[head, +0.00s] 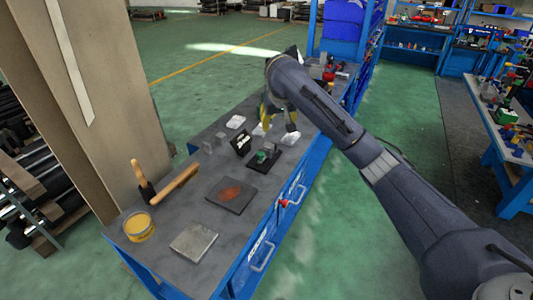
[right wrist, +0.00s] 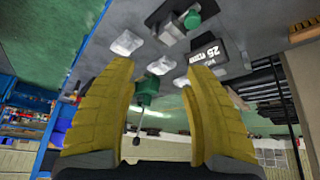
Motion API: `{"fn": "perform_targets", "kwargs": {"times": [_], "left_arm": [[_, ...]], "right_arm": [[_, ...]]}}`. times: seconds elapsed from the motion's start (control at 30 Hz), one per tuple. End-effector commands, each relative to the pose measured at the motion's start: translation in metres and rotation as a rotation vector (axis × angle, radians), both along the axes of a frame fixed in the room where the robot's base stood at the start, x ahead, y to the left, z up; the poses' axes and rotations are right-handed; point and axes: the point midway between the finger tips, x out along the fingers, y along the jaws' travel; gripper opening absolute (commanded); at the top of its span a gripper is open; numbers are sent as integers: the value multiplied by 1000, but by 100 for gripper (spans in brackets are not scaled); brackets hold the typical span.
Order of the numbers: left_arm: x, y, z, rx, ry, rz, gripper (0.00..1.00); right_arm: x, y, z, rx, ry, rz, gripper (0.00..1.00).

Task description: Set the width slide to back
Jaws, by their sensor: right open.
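The slide device is a small black base (head: 262,165) with a grey block and a green knob (head: 261,157), on the bench in the head view. It also shows at the top of the right wrist view, where its green knob (right wrist: 192,20) is clear. A black sign (head: 242,143) stands beside it; its lettering is partly legible in the right wrist view (right wrist: 208,52). My right gripper (head: 278,122) is above the bench, beyond the device and apart from it. Its yellow fingers are open in the right wrist view (right wrist: 160,100). The left gripper is out of view.
White lumps (head: 236,122) lie near the device. Nearer on the bench are a dark plate with a brown patch (head: 231,193), a grey plate (head: 194,241), a yellow tin (head: 139,227) and a wooden-handled brush (head: 175,185). A beige pillar (head: 90,90) stands at the left.

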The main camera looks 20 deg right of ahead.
Motion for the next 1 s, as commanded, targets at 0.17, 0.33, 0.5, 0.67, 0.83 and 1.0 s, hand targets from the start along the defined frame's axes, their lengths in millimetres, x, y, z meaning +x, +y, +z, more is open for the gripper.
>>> {"fn": "perform_targets", "kwargs": {"times": [0.17, 0.33, 0.5, 0.67, 0.83, 1.0], "left_arm": [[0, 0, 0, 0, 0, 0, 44], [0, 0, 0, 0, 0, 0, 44], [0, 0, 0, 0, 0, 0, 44], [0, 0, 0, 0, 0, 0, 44], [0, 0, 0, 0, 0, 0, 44], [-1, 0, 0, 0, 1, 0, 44]], "right_arm": [[-14, 39, 11, 39, 67, 92, 50], [-21, 54, 14, 54, 99, 133, 50], [-20, 58, 7, 58, 106, 143, 50], [-14, 58, -11, 61, 108, 141, 50], [-3, 58, -36, 62, 109, 140, 50], [7, 57, -60, 60, 108, 138, 50]]}}
